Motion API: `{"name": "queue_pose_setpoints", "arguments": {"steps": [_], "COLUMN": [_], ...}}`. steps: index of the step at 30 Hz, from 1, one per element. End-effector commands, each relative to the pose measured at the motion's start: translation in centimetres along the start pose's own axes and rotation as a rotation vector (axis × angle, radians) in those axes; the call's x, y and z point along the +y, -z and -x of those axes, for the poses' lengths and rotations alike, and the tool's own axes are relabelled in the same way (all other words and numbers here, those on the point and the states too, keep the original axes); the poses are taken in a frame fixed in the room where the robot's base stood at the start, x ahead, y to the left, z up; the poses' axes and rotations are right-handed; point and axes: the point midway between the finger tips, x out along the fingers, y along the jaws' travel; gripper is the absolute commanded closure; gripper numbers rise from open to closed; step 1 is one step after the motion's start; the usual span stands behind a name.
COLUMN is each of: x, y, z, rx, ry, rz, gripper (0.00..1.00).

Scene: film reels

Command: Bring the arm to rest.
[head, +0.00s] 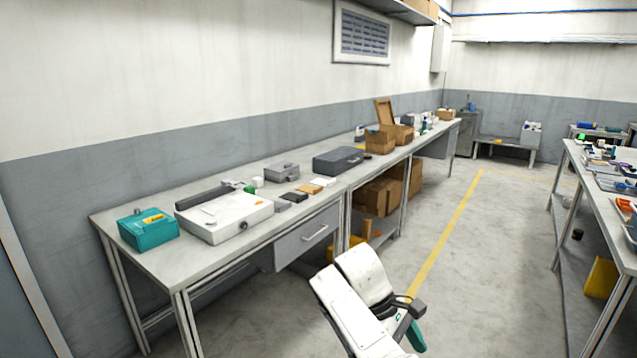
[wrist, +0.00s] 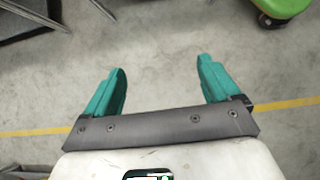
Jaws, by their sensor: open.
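My gripper (wrist: 163,82) shows in the wrist view with its two teal fingers spread wide apart. Nothing is between them except bare grey floor below. In the head view my white arm is folded at the bottom centre, in front of the long workbench and over the aisle. One teal finger shows there at the arm's lower right; the rest of the gripper is hidden by the arm.
A long grey workbench (head: 150,255) runs along the left wall, bearing a teal box (head: 146,233), a white case (head: 215,222) and cardboard boxes. Another bench (head: 610,240) stands at right. The floor aisle (head: 490,260) between them is clear. A green rounded object (wrist: 284,7) shows in the wrist view.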

Motion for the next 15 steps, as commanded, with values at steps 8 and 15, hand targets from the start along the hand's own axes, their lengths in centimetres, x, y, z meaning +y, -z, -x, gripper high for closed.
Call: {"name": "queue_pose_setpoints", "arguments": {"steps": [8,15], "x": [-2.7,-7.4], "y": [3.4,5.9], "z": [-5.1,-12.2], "rx": [0.090,0.239], "ry": [0.016,0.068], "rz": [-0.016,-0.093], "gripper": [0.11,0.11]}}
